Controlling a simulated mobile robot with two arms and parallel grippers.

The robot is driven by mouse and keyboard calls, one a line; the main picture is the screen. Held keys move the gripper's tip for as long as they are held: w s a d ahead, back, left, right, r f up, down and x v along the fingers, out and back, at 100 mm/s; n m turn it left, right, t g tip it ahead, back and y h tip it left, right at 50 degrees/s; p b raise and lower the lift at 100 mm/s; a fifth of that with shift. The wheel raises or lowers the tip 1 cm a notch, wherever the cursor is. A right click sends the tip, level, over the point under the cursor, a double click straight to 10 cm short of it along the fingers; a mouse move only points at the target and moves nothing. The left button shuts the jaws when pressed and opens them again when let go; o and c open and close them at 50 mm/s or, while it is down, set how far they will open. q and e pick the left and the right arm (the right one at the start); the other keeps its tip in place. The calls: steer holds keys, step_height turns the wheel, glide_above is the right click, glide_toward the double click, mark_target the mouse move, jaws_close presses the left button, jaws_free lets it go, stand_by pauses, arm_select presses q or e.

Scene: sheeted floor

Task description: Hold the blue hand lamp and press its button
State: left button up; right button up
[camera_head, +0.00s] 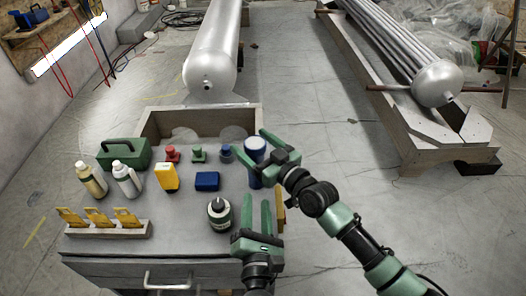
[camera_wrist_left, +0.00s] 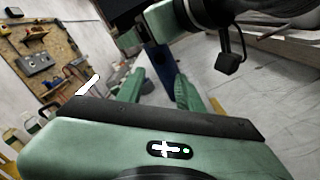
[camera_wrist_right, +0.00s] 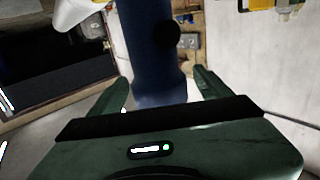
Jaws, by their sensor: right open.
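The blue hand lamp (camera_head: 255,149) stands upright at the right edge of the grey worktop, its wide blue head on top. In the right wrist view the lamp (camera_wrist_right: 148,50) rises between the fingers, with a dark round spot, perhaps the button, on its side. My right gripper (camera_head: 261,153) is open with its fingers on either side of the lamp; I cannot tell whether they touch it. My left gripper (camera_head: 257,199) is open and empty, low in front of the lamp, fingers pointing towards it. Part of the lamp (camera_wrist_left: 181,90) shows dark blue beyond the left fingers.
On the worktop (camera_head: 120,225) stand a dark round-bodied bottle (camera_head: 219,213) left of my left gripper, a blue box (camera_head: 207,181), a yellow device (camera_head: 166,177), a green case (camera_head: 124,153) and two white-capped bottles. A raised wooden edge (camera_head: 200,116) closes the back.

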steer(key=shift+x, duration=0.95)
steer(key=c, duration=1.6)
arm_select(q)
jaws_close()
